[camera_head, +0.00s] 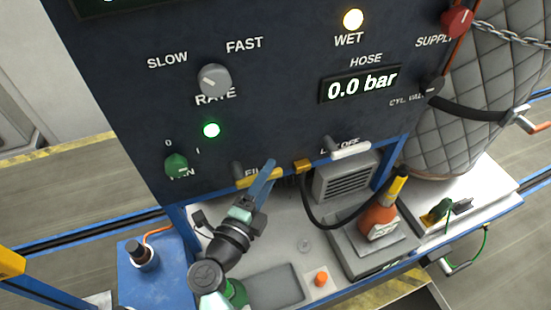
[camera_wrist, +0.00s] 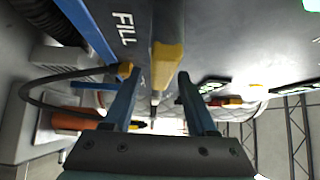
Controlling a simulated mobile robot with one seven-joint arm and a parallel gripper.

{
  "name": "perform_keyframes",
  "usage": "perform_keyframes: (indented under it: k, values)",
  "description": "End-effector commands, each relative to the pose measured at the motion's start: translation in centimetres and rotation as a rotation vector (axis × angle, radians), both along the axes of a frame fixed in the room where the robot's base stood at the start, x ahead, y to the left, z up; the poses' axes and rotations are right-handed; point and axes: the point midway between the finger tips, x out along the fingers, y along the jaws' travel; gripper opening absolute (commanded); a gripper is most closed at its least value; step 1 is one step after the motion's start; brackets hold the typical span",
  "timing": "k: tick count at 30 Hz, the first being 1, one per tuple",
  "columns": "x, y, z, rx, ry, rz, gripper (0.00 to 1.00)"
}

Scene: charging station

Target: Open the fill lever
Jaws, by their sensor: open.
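The fill lever is a handle with a yellow grip (camera_head: 244,184) low on the dark panel, beside the partly covered FILL label. In the wrist view the lever's yellow part (camera_wrist: 167,60) lies between my two blue fingers, next to the FILL lettering. My gripper (camera_head: 268,166) is at the lever and hides part of it in the head view. In the wrist view my gripper (camera_wrist: 158,75) is open, with a finger on each side of the lever. I cannot tell whether either finger touches it.
The pressure display (camera_head: 360,84) reads 0.0 bar. A black hose (camera_head: 312,212) loops beside an orange bottle-like object (camera_head: 379,222) on the scale. A green knob (camera_head: 176,165) is at left.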

Motion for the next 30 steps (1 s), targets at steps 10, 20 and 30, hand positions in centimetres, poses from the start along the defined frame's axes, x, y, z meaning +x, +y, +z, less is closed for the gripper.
perform_keyframes:
  k: [10,20,30]
  values:
    - [3.6,-1.9,0.0,0.002,-0.001,0.0,0.57]
    - [3.8,-1.9,0.0,0.001,0.0,0.001,0.56]
    - [3.8,-1.9,0.0,0.0,-0.001,0.001,0.0]
